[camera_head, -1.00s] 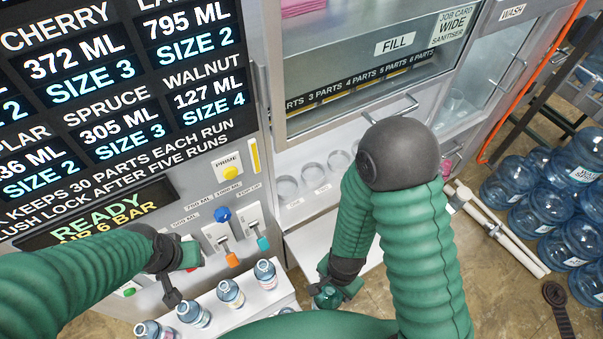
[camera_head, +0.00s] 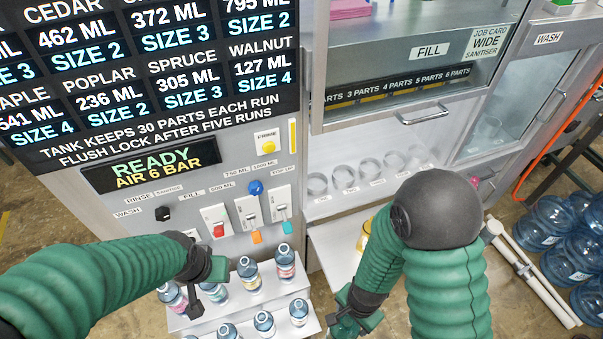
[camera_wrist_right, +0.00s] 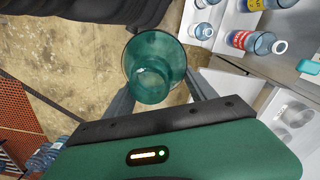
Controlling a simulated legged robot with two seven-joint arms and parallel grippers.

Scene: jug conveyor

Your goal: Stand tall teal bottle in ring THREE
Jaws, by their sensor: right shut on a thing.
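The teal bottle (camera_wrist_right: 155,68) is clear teal and shows end-on between the fingers of my right gripper in the right wrist view. My right gripper (camera_head: 347,322) is shut on it, low in front of the cabinet in the head view, where the hand mostly hides the bottle. A row of clear rings stands on the white shelf to its upper right; the third from the left (camera_head: 370,168) looks empty. The ring labels are too small to read. My left gripper (camera_head: 208,292) looks open and empty, its fingers apart above the bottle rack.
Several labelled bottles (camera_head: 248,274) stand on a white stepped rack (camera_head: 296,332) at the lower left. A control panel with levers (camera_head: 248,211) is behind it. A raised glass door (camera_head: 420,60) hangs above the rings.

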